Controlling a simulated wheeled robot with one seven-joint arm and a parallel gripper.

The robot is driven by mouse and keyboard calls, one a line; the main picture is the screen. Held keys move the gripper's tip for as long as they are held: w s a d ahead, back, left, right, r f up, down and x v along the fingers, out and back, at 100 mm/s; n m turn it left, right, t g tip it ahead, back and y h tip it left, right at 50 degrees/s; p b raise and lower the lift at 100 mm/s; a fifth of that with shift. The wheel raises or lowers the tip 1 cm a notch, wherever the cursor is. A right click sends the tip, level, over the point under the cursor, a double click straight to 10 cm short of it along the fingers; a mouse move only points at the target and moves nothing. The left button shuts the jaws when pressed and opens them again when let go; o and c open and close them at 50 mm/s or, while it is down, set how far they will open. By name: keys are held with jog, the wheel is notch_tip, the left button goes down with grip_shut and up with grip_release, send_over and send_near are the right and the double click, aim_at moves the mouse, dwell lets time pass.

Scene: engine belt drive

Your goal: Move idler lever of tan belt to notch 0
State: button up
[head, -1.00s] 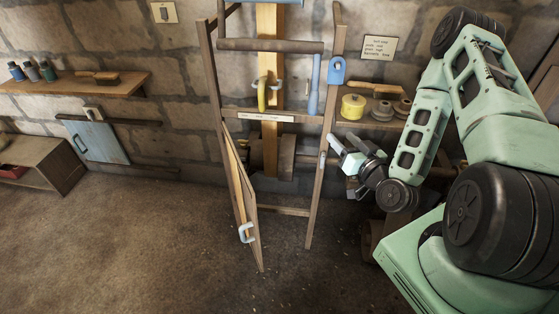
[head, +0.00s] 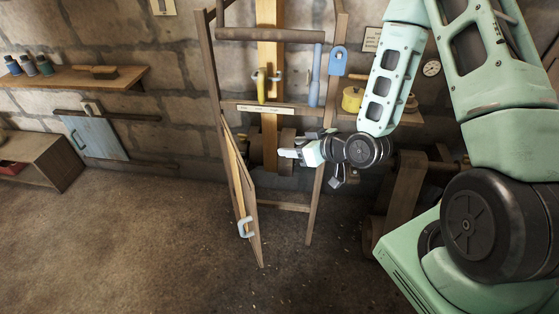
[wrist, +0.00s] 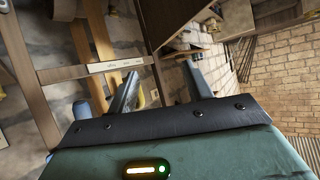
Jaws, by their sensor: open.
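A tan belt (head: 268,50) runs vertically inside a wooden frame in the head view. A yellow handle (head: 262,88) stands in front of it, above a pale label strip (head: 264,109). A blue handle (head: 315,80) hangs to its right. I cannot tell which one is the tan belt's idler lever, nor read the notch marks. My gripper (head: 286,153) is open and empty, below the label strip, in front of the lower roller (head: 257,148). In the wrist view, the label strip (wrist: 115,65) shows beyond the open fingers (wrist: 160,88), with a bit of yellow near the left finger.
The wooden frame's right post (head: 324,160) stands close to my wrist. A hinged panel (head: 241,190) with a pale handle hangs open at the frame's left. A shelf with a yellow tin (head: 352,99) is to the right. The floor in front is clear.

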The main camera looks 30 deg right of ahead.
jog(key=shift+s+a+n+g+b, duration=0.3)
jog(key=shift+a+g, duration=0.3)
jog(key=shift+a, duration=0.35)
jog(key=shift+s+a+n+g+b, duration=0.2)
jog(key=shift+s+a+n+g, duration=0.15)
jog(key=shift+a+g, duration=0.4)
jog(key=shift+s+a+n+g+b, duration=0.25)
jog(key=shift+s+a+g, duration=0.2)
jog(key=shift+a, duration=0.65)
jog(key=shift+w, duration=0.1)
jog(key=shift+c, duration=0.2)
